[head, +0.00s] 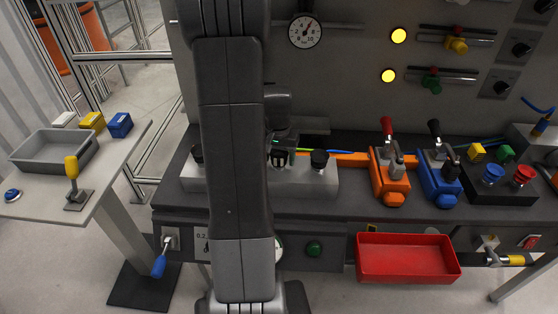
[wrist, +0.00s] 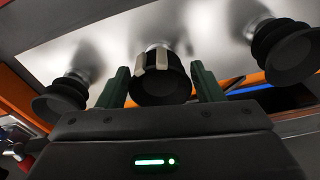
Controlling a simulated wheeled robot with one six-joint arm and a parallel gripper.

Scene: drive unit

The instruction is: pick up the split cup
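In the wrist view three black suction cups stand in a row on a pale metal block. The middle cup (wrist: 160,85) has two beige strips on its side and looks like the split cup; no split shows clearly. My gripper (wrist: 160,82) has its green fingers on either side of this cup, apart, with no clear grip on it. In the head view my gripper (head: 279,152) is low over the metal block (head: 312,182), partly hidden by my arm. The left cup (wrist: 66,94) and right cup (wrist: 287,55) stand outside the fingers.
Right of the block are an orange clamp unit (head: 391,180) and a blue one (head: 438,182) with upright levers. A red bin (head: 406,258) is below the bench front. A grey tray (head: 52,150) sits on the left side table.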

